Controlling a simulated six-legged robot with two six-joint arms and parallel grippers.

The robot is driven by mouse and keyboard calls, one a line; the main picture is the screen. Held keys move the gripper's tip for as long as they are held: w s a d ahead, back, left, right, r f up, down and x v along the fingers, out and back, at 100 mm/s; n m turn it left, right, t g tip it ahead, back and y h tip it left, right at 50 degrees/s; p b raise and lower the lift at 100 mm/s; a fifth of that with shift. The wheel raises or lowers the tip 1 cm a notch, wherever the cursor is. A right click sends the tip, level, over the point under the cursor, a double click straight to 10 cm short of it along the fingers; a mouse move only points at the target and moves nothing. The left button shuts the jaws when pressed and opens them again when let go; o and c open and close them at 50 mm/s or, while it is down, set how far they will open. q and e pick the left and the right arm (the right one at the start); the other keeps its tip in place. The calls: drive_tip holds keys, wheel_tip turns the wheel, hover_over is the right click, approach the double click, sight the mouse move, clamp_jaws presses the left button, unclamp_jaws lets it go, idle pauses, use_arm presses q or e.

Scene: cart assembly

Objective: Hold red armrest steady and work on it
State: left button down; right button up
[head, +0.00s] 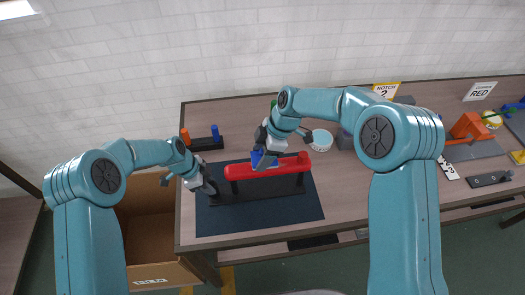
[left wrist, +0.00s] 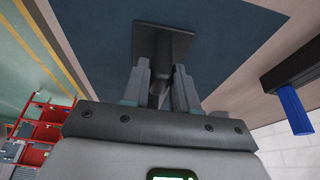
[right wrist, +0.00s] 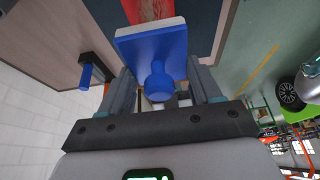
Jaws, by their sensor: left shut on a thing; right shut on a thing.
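The red armrest (head: 255,171) lies lengthwise on a black stand (head: 272,188) over a dark blue mat (head: 225,222). My left gripper (head: 206,186) is at the stand's left end. In the left wrist view its fingers (left wrist: 161,88) are shut on a black post (left wrist: 158,65) rising from a square black plate (left wrist: 165,42). My right gripper (head: 266,146) is above the armrest, shut on the handle of a blue flat block tool (right wrist: 150,45) with a pale lower layer. In the right wrist view the block is against or just over the red armrest (right wrist: 146,10); any gap is hidden.
A white round tub (head: 320,140) stands behind right. An open cardboard box (head: 150,262) is below the table's left edge. An orange block (head: 469,126) and other parts lie far right.

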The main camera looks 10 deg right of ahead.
sight(280, 163)
drive_tip(key=shift+f, duration=1)
idle(0.4)
drive_tip(key=shift+d, duration=3.55)
drive_tip(key=shift+a+r, duration=0.1)
drive_tip(key=shift+a, duration=3.45)
drive_tip(key=shift+r, duration=1.4)
drive_tip(key=shift+f, duration=0.1)
